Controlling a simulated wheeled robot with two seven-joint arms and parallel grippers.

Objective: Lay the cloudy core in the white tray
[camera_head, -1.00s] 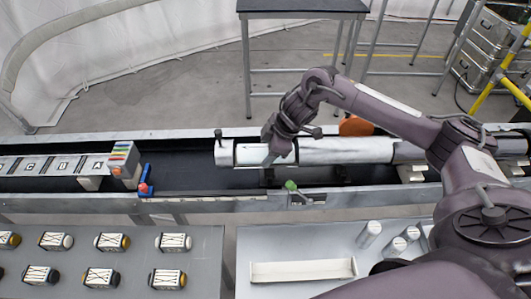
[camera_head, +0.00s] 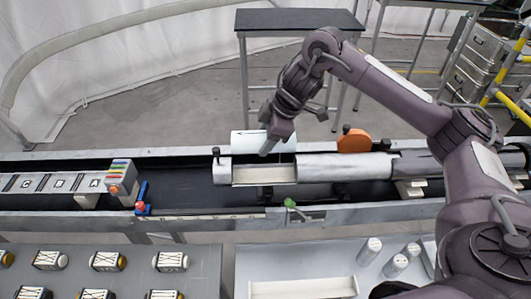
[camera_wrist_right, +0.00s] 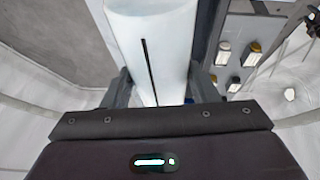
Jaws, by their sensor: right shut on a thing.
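A whitish cylinder with a thin black line, which I take for the cloudy core (camera_head: 245,143), is held by my right gripper (camera_head: 267,147). The core lies roughly level above and behind the opened section of the metal barrel (camera_head: 330,168). In the right wrist view the core (camera_wrist_right: 150,40) sits between the two fingers of my right gripper (camera_wrist_right: 157,88). The white tray (camera_head: 300,288) is on the grey bench at the bottom, cut by the picture edge, with nothing seen in it. My left gripper is out of view.
A green knob (camera_head: 290,203) is on the front rail. Three small pale cylinders, one here (camera_head: 370,250), stand right of the tray. Several small canisters (camera_head: 107,261) lie on the left bench. A dark table (camera_head: 298,19) stands behind.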

